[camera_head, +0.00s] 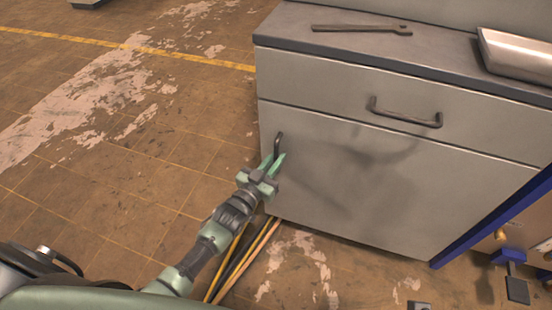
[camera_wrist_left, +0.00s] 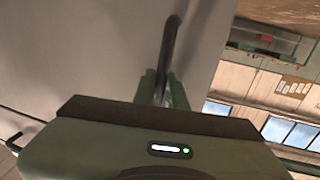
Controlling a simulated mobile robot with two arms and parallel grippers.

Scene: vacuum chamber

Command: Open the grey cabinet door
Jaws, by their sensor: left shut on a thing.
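The grey cabinet door (camera_head: 370,185) is the large lower panel of the cabinet, and it looks closed in the head view. Its dark bar handle (camera_head: 279,142) is near the door's left edge. My left gripper (camera_head: 273,162) comes from the lower left and is shut on this handle. In the left wrist view the handle (camera_wrist_left: 170,45) runs down between the two green fingers (camera_wrist_left: 162,90), and the door surface (camera_wrist_left: 90,50) fills the left side. The fingers hide the handle's lower part. My right gripper is not in view.
Above the door is a drawer (camera_head: 330,95) with its own handle (camera_head: 405,115). A wrench (camera_head: 361,28) and a metal tray (camera_head: 515,52) lie on the cabinet top. Thin yellow and dark rods (camera_head: 245,262) are on the floor by the arm. The floor left of the cabinet is clear.

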